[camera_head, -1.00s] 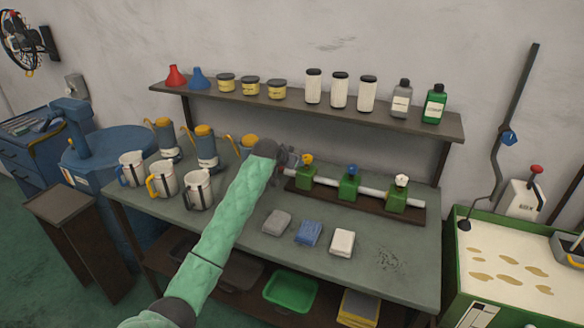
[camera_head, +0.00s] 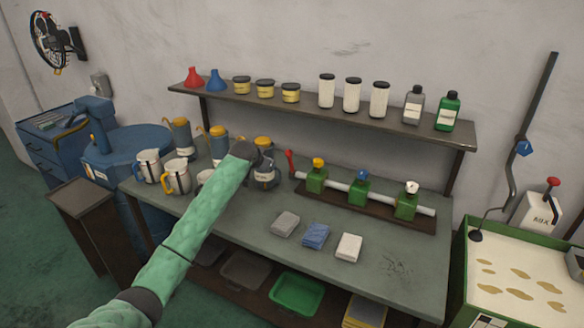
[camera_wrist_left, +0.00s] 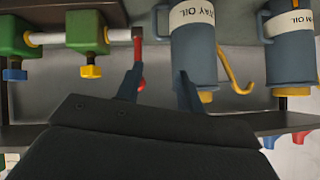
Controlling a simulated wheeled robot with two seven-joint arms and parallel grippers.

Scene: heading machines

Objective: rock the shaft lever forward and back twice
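The shaft lever is a red handle (camera_head: 290,162) at the left end of a pale shaft (camera_head: 340,185) carried by green blocks on the bench. In the head view it stands up, leaning slightly left. It also shows in the left wrist view (camera_wrist_left: 139,70), close to the inner side of one finger; contact cannot be told. My left gripper (camera_wrist_left: 160,85) has its fingers spread, with nothing clamped between them. In the head view it is mostly hidden behind its wrist, just left of the lever. My right gripper is not in view.
Oil cans (camera_wrist_left: 193,45) stand close beside the left gripper. White mugs (camera_head: 176,177) stand further left. A shelf (camera_head: 330,115) with funnels, jars and bottles runs above the back of the bench. Cloth-like blocks (camera_head: 316,235) lie in front of the shaft.

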